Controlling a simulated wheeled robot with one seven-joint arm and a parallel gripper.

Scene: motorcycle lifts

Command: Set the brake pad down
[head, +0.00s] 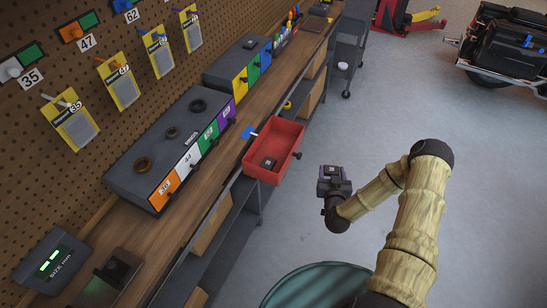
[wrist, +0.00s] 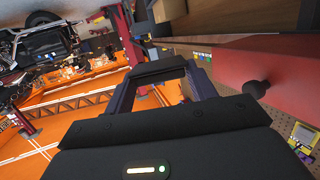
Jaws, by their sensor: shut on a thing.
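My gripper (head: 333,182) is out over the open floor, to the right of the open red drawer (head: 287,133), and apart from it. It is shut on a small dark block with a pale mark, the brake pad (head: 332,170). In the wrist view a dark bar, seemingly the pad (wrist: 160,71), spans between the purple-edged fingers. A similar dark block (head: 268,163) lies inside the red drawer. The red drawer front with its black knob (wrist: 257,88) shows close at the right of the wrist view.
A wooden workbench (head: 160,240) runs along the pegboard. It carries a grey cabinet with coloured numbered drawers (head: 150,130), dark rings on its top, and a size display (head: 52,262). A teal round surface (head: 315,285) stands near my arm.

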